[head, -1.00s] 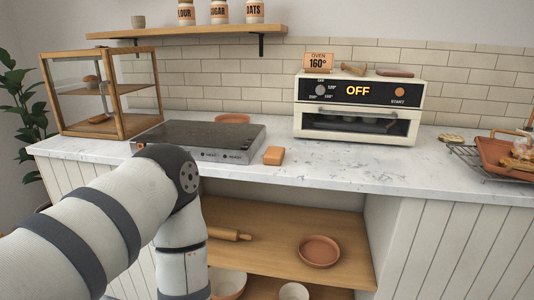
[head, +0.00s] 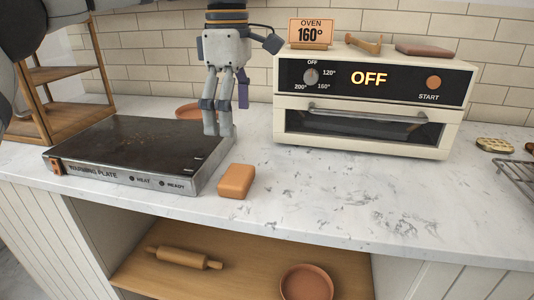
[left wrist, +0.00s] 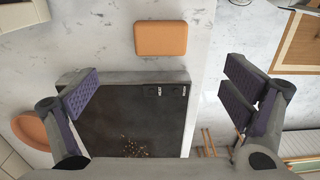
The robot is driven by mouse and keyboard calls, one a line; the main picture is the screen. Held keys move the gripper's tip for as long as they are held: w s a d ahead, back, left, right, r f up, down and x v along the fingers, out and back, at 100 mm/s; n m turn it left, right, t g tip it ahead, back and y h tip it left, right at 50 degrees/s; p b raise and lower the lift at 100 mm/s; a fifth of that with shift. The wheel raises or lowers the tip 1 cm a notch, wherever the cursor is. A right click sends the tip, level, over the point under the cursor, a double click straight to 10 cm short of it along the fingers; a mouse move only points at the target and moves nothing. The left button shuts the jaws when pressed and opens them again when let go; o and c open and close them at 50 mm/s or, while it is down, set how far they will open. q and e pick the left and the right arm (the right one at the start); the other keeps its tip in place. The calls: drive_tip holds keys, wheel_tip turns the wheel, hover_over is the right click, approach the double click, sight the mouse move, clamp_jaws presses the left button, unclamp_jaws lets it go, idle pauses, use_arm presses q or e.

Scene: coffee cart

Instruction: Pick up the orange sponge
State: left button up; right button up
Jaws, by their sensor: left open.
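The orange sponge (head: 236,182) lies flat on the white marble counter, just right of the warming plate's front right corner in the head view. In the left wrist view the sponge (left wrist: 161,38) is at the top middle, beyond the fingertips and not between them. My left gripper (head: 217,132) points down over the right back part of the warming plate, behind the sponge. Its fingers (left wrist: 160,92) are spread wide and empty in the left wrist view. My right gripper is in neither view.
The dark warming plate (head: 125,150) has crumbs (left wrist: 133,147) on it. A cream oven (head: 370,100) stands at the right back. A terracotta dish (head: 188,112) lies behind the plate. A wire rack (head: 518,178) is far right. The counter right of the sponge is clear.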

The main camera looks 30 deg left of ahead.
use_arm(q)
drive_tip(key=w, duration=0.1)
hover_over(237, 174)
drive_tip(key=f, duration=0.4)
drive_tip(key=shift+s+f, duration=0.2)
drive_tip(key=shift+f, duration=0.05)
wheel_tip(237, 174, down, 7)
drive_tip(key=shift+w+f, duration=0.1)
drive_tip(key=c, duration=0.9)
